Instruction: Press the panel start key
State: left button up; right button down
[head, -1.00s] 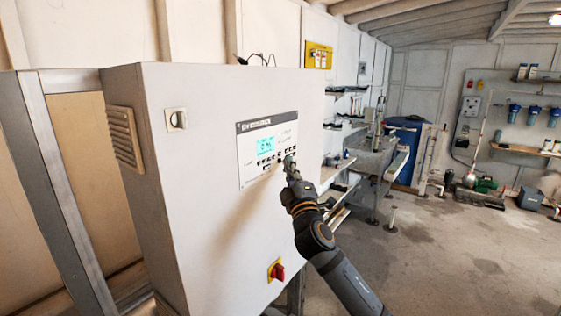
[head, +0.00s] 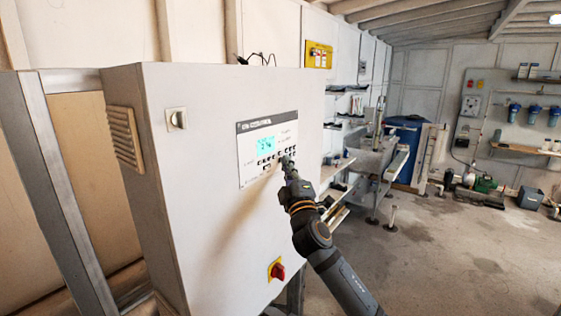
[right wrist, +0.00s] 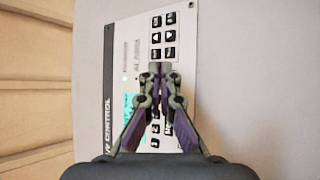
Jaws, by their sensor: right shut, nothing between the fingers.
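The control panel (head: 253,140) is a pale plate with a dark header, a lit cyan display (head: 265,146) and rows of small dark keys. It is on the front of a white cabinet. My right gripper (head: 285,158) is shut and empty, its tips at the key rows on the panel's right part. In the right wrist view the panel (right wrist: 120,60) appears turned sideways, and the shut fingertips (right wrist: 160,68) lie over the key rows, covering some keys. I cannot tell which key is the start key, nor whether the tips touch. My left gripper is not in view.
The white cabinet (head: 215,215) fills the left and middle. A red rotary switch on a yellow plate (head: 277,269) sits low on its front, and a small lock (head: 176,118) sits upper left. Shelves and a blue barrel (head: 405,135) stand behind. The floor at right is mostly clear.

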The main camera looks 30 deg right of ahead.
jog(key=shift+s, duration=0.1)
jog(key=shift+s+d+b, duration=0.15)
jog(key=shift+s+b, duration=0.2)
jog(key=shift+s, duration=0.15)
jog(key=s+b, duration=0.1)
jog(key=b, duration=0.1)
jog(key=s+d+b, duration=0.1)
jog(key=s+b, duration=0.1)
jog(key=s+d+b, duration=0.1)
jog(key=b, duration=0.1)
jog(key=shift+s, duration=0.3)
dwell(0.6)
